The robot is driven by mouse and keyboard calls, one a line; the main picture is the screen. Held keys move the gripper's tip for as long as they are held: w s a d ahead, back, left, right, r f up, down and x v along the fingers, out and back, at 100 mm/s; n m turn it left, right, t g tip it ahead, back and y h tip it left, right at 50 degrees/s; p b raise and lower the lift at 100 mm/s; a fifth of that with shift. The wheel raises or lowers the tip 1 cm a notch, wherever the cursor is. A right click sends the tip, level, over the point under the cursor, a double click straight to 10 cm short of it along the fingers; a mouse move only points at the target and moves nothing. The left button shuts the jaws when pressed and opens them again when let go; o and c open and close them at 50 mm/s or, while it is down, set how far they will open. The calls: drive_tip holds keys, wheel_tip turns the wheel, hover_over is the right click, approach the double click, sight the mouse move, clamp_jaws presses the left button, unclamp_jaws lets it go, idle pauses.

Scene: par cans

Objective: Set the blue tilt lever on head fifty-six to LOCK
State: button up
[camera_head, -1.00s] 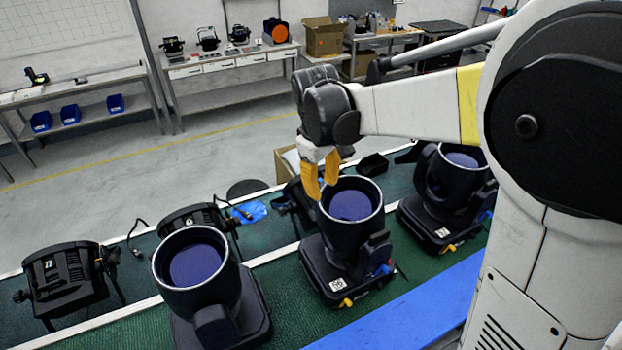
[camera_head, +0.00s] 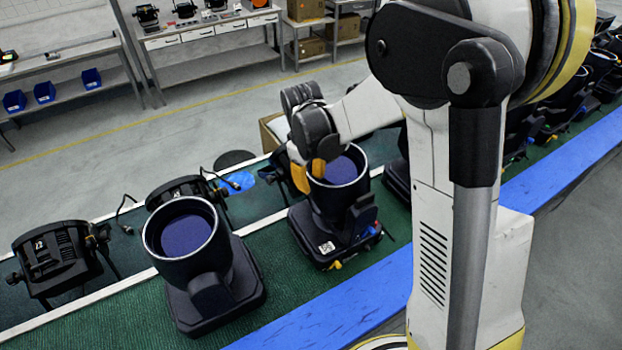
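Head fifty-six is a dark moving-head light with an upturned round can (camera_head: 340,202) and a white number label (camera_head: 327,248) on its base, now too small to read surely. A small blue part, likely the tilt lever (camera_head: 370,231), shows at the right of its base, too small to read its position. A yellow part (camera_head: 335,265) sits at the base's front edge. My gripper (camera_head: 309,174) has orange fingers, slightly apart and with nothing seen between them. It is at the left rim of this can; I cannot tell if it touches.
Another upturned head (camera_head: 188,238) stands to the left on the green mat (camera_head: 120,318). More heads stand to the right, partly behind my arm. A blue strip (camera_head: 340,310) runs along the near edge. Benches stand at the back.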

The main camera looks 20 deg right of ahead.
clamp_jaws()
drive_tip(key=shift+d, duration=0.1)
drive_tip(key=shift+w+d+r+y+b, duration=0.1)
drive_tip(key=shift+d+r+y+b, duration=0.1)
drive_tip(key=shift+d+y+b, duration=0.25)
drive_tip(key=shift+d+r+y+b, duration=0.2)
drive_tip(key=shift+r+y+b, duration=0.05)
drive_tip(key=shift+r+b, duration=0.15)
drive_tip(key=shift+a+r, duration=0.1)
drive_tip(key=shift+o, duration=0.5)
unclamp_jaws()
drive_tip(key=shift+w+d, duration=0.1)
drive_tip(key=shift+d, duration=0.1)
drive_tip(key=shift+a, duration=0.1)
